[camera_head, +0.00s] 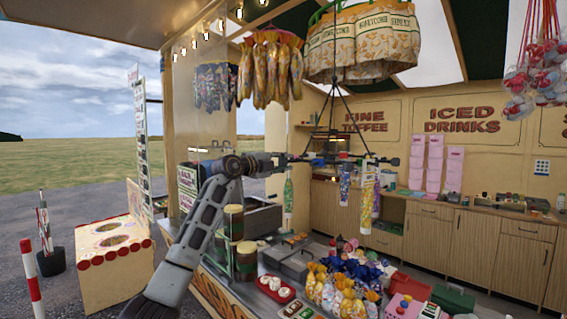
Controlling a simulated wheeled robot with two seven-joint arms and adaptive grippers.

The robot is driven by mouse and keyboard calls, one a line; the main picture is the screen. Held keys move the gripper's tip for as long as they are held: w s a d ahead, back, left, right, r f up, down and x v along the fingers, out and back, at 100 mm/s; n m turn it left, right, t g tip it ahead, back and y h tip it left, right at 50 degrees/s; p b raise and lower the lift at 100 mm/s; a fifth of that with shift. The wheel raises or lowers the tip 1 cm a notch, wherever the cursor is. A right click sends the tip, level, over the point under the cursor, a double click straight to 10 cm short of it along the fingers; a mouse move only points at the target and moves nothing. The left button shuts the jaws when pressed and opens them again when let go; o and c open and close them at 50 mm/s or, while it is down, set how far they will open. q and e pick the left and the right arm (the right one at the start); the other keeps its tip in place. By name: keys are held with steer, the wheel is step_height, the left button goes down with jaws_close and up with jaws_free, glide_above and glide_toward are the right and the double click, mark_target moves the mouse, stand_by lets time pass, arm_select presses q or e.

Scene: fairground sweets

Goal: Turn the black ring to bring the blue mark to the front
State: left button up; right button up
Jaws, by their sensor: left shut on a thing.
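The black ring (345,157) hangs from thin dark rods under a honeycomb-print canopy and shows nearly edge-on. Patterned bags or tubes hang from it: a green one (288,195) at the left, a blue one (345,182) near the middle and a yellow one (367,205) at the right. My left gripper (284,160) reaches in from the left at ring height and is shut on the ring's left side. Its fingertips are small and hard to make out. I cannot clearly pick out a blue mark on the ring. My right gripper is not in view.
Below the ring, the counter holds a heap of wrapped sweets (345,285), a red tray (278,290) and tall jars (246,262) beside my left arm. Bunches of yellow bags (270,70) hang at the upper left. Wooden cabinets (470,240) line the back.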

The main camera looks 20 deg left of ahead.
arm_select(q)
steer(key=shift+w+a+p, duration=0.5)
steer(key=shift+w+a, duration=0.1)
steer(key=shift+a, duration=0.1)
steer(key=shift+w+a, duration=1.35)
steer(key=o, duration=0.8)
steer(key=shift+a, duration=0.1)
steer(key=shift+s, duration=0.1)
